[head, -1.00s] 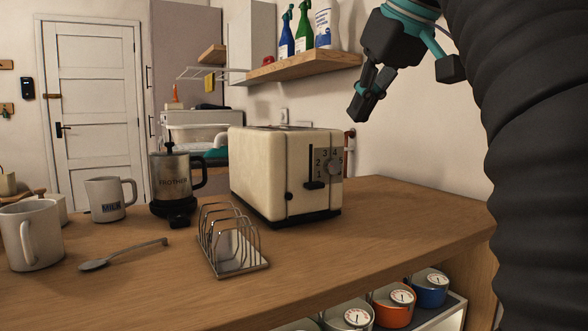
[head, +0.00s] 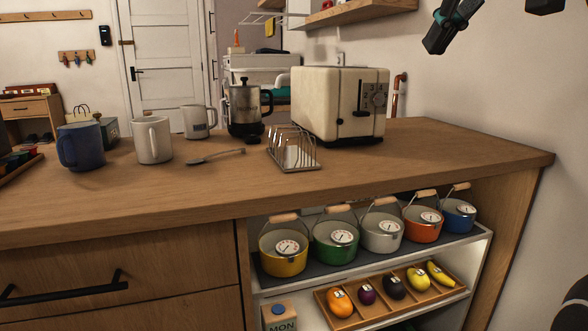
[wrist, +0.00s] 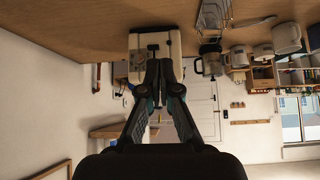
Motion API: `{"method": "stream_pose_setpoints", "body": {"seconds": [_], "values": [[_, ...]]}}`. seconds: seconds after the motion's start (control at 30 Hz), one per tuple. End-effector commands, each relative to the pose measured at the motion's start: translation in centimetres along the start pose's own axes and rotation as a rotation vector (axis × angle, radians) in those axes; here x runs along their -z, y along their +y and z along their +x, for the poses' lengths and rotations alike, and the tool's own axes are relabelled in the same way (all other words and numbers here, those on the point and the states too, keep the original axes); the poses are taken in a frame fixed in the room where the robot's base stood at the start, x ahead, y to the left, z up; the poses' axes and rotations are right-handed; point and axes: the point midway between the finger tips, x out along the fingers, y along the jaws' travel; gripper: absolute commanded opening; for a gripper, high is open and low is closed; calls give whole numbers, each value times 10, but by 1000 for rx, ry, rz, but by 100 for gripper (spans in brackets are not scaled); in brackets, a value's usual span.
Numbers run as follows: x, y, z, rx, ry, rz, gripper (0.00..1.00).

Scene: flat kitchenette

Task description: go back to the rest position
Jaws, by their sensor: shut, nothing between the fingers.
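My gripper (head: 450,27) shows at the top right of the head view, in the air above and to the right of the toaster, apart from everything. It is shut with nothing between the fingers. In the wrist view, which shows the room upside down, the fingers (wrist: 158,72) come together in front of the cream toaster (wrist: 134,60). Most of the arm is out of the head view.
The wooden counter (head: 450,158) carries the cream toaster (head: 325,105), a toast rack (head: 293,155), a coffee press (head: 243,108), a spoon and several mugs. Below, a shelf holds several coloured pots (head: 335,240) and a fruit tray (head: 345,322). A wall shelf (head: 360,12) is above the toaster.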

Motion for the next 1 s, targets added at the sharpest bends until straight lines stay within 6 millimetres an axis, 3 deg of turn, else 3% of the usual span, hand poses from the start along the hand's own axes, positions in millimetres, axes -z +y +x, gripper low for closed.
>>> {"method": "stream_pose_setpoints", "body": {"seconds": [0.27, 0.57, 0.77, 1.0], "values": [[7, 28, 42, -40, 11, 116, 0], [-14, 52, 97, -84, -16, 236, 0], [-57, 55, 148, -127, -51, 316, 0], [-135, 40, 202, -170, -102, 360, 0]]}}
